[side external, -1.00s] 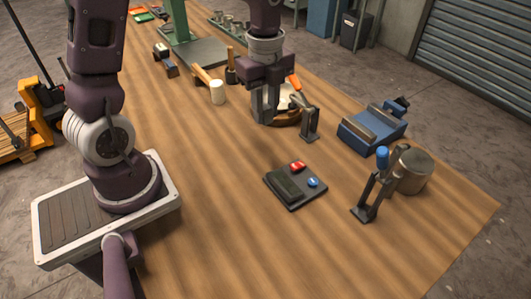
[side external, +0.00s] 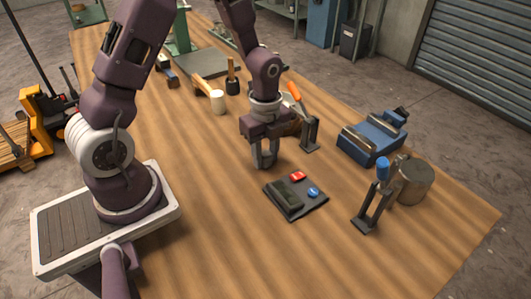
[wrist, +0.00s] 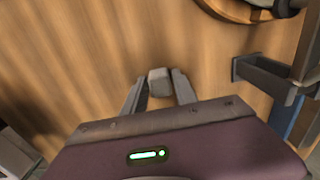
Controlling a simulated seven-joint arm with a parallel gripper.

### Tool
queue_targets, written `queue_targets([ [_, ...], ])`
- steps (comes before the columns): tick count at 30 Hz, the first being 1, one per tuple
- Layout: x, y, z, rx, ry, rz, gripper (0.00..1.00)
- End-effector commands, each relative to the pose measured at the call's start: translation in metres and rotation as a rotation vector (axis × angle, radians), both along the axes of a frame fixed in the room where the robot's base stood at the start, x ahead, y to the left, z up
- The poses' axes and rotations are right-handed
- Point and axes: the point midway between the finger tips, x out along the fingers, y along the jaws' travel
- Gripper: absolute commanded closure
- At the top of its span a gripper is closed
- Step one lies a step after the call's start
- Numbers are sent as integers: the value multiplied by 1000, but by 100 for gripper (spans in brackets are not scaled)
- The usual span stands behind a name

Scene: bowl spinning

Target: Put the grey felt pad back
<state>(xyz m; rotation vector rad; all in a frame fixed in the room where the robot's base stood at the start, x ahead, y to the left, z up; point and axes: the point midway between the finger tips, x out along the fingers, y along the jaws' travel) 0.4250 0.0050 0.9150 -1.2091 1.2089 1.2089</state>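My gripper (side external: 265,162) is in the middle of the bench, above the wood and just behind the dark button panel. In the wrist view my gripper's two fingers (wrist: 160,88) close on a small grey block, which looks like the grey felt pad (wrist: 159,80). The pad sits between the fingertips, over bare wood. In the side view the pad is hard to tell from the grey fingers. The round wooden piece with the bowl (wrist: 238,10) is at the top right of the wrist view; in the side view my gripper largely hides it.
The button panel (side external: 286,209) has a red and a blue button. A toggle clamp with an orange handle (side external: 294,90) stands behind right of my gripper. A blue vise (side external: 367,145), a blue-handled lever (side external: 383,168) and a metal cylinder (side external: 414,182) stand right.

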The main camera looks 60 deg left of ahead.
Motion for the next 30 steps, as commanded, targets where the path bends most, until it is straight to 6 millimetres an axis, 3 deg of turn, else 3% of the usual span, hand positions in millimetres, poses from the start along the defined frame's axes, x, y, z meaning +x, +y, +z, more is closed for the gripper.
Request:
queue_targets([
  [13,1,0,8,0,-2,1,53],
  [17,1,0,34,1,-7,1,53],
  [24,1,0,96,2,-6,1,53],
  [30,0,0,122,1,-4,6,53],
])
